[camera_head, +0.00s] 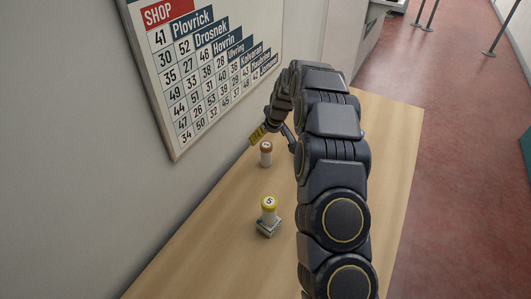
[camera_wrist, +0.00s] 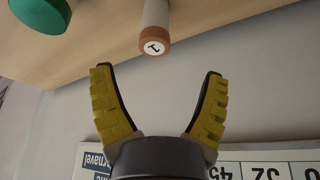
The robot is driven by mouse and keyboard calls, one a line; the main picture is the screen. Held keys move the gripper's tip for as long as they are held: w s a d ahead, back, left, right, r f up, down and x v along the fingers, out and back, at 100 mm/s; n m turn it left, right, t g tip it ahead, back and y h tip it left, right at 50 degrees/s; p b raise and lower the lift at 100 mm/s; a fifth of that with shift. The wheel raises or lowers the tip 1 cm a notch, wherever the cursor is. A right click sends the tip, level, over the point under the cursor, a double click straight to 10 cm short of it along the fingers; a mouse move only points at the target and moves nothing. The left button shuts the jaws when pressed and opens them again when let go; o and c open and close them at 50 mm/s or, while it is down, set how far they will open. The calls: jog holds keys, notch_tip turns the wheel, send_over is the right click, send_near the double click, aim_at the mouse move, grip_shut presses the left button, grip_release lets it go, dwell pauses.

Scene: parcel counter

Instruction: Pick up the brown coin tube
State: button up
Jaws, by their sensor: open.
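The brown coin tube (camera_head: 265,155) stands upright on the counter near the wall, white with a brown cap. In the wrist view the brown coin tube (camera_wrist: 154,38) shows its brown end marked "1", just ahead of the fingertips and roughly centred between them. My gripper (camera_head: 274,138) is close to the tube in the head view. In the wrist view my gripper (camera_wrist: 159,74) is open, its yellow-padded fingers spread apart with nothing between them. The tube's lower part runs out of the wrist view.
A green-capped thing (camera_wrist: 40,14) is at the wrist view's upper left. A wall price board (camera_head: 205,75) is close beside my gripper. The wooden counter (camera_head: 205,240) is clear at front left.

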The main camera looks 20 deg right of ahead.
aim_at(267, 145)
jog(key=shift+w+d+f, duration=0.2)
jog(key=shift+w+f, duration=0.05)
jog(key=shift+f, duration=0.15)
jog(key=shift+w+d+f, duration=0.2)
jog(key=shift+f, duration=0.2)
jog(key=x, duration=0.6)
jog(key=shift+a+f, duration=0.1)
jog(key=shift+a, duration=0.05)
jog(key=shift+w+f, duration=0.25)
jog(key=shift+f, duration=0.3)
jog(key=c, duration=1.2)
